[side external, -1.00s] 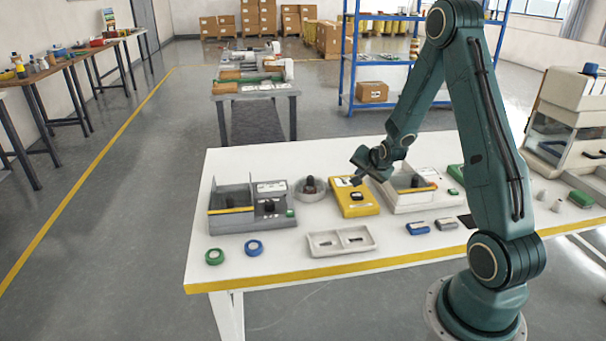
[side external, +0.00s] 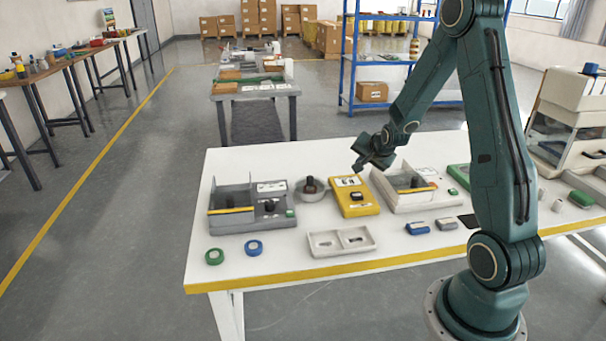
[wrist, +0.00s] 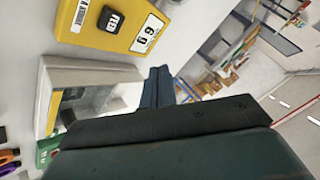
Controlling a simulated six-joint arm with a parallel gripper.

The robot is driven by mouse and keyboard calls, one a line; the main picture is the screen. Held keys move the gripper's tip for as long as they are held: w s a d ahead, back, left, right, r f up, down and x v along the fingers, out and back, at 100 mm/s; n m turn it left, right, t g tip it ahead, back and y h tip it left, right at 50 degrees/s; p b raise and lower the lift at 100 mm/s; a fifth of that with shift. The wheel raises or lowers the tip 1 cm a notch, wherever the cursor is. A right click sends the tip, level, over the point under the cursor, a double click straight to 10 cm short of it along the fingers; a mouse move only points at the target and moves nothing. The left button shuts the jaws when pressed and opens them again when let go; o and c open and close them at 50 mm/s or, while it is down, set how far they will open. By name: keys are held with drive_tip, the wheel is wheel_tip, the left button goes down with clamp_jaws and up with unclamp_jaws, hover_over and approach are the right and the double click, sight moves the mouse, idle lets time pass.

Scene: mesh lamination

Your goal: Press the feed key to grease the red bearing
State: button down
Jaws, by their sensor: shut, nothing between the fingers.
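A yellow box (side external: 355,197) with a black key (side external: 357,196) and a white label or display stands in the middle of the white table. It also shows at the top of the wrist view (wrist: 105,22), its black key (wrist: 110,19) beside the white panel. My gripper (side external: 356,170) is shut and empty, above the back edge of the yellow box and apart from the key. Its dark blue fingertips (wrist: 158,72) are together in the wrist view. I cannot make out a red bearing; a grey round dish (side external: 302,192) with a dark knob sits left of the yellow box.
A grey tray machine (side external: 232,222) stands at the left and a pale one (side external: 407,205) at the right of the box. A white two-pocket tray (side external: 325,247), green tape (side external: 215,257) and blue tape (side external: 253,248) lie in front. The table's front left is mostly clear.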

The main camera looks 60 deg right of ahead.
sight(358, 197)
drive_tip(key=shift+f, duration=0.2)
drive_tip(key=shift+f, duration=4.2)
drive_tip(key=shift+f, duration=1.05)
drive_tip(key=shift+r, duration=0.1)
idle(0.6)
drive_tip(key=shift+r, duration=0.9)
drive_tip(key=shift+r, duration=0.2)
drive_tip(key=shift+r, duration=2.35)
